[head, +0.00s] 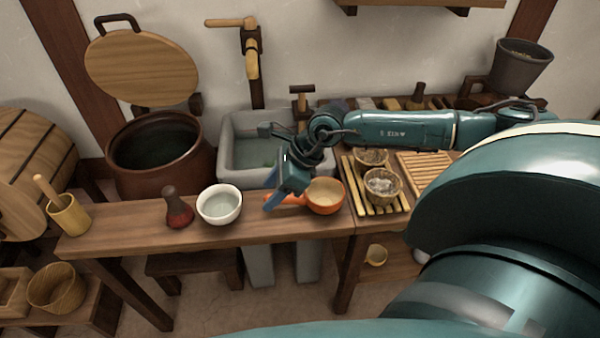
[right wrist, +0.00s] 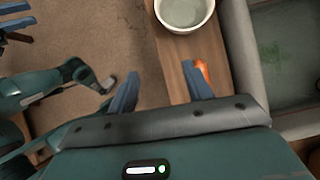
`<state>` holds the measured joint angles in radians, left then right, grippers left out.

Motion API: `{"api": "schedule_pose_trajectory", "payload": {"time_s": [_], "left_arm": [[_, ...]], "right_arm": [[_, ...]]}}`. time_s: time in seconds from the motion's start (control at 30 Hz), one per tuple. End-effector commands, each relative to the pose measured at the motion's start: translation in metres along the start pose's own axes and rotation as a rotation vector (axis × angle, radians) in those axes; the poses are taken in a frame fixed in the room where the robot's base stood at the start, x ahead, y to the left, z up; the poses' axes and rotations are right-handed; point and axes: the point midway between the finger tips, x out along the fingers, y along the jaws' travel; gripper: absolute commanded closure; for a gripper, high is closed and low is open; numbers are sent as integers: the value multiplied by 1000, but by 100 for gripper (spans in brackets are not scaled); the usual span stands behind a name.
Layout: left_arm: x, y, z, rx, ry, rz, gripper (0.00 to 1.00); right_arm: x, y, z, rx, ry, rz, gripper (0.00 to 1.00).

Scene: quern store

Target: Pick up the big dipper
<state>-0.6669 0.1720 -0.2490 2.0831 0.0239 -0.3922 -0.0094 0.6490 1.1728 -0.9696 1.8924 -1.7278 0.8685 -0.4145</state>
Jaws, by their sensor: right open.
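The big dipper (head: 325,196) is most likely the orange bowl with a pale inside on the wooden bench. Its orange handle points left. My right gripper (head: 273,202) is open and empty at the left end of that handle. In the right wrist view the orange handle tip (right wrist: 203,70) shows just beside the right finger of my open right gripper (right wrist: 160,92). The handle is not between the fingers there. Blue fingers, probably of my left gripper (right wrist: 16,22), show at the top left of the right wrist view, partly cut off.
A white bowl (head: 219,205) stands left of the dipper, and a dark red bottle (head: 178,212) beyond it. A slatted rack (head: 352,187) with small baskets lies to the right. A grey sink (head: 228,150) is behind. The bench front edge is close.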

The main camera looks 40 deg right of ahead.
Motion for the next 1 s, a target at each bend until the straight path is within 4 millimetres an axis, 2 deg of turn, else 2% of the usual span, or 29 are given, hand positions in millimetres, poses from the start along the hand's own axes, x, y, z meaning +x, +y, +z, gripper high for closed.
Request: {"api": "schedule_pose_trajectory", "payload": {"time_s": [0.03,0.1,0.23,0.6,0.83,1.0], "left_arm": [[1,1,1,1,2,2,66],[1,1,0,1,5,4,66],[-1,3,-3,1,10,7,66],[-2,3,0,-1,-6,6,66],[-3,1,2,-2,-14,1,66],[-6,0,-3,-4,-15,-4,66]], "right_arm": [[-13,-21,-14,-51,69,-65,50],[-27,-39,-28,-97,140,-122,50],[-31,-52,-39,-129,194,-162,50],[30,-62,-50,-127,192,-160,50],[46,-63,-55,-128,192,-159,50],[68,-64,-67,-126,192,-159,50]]}}
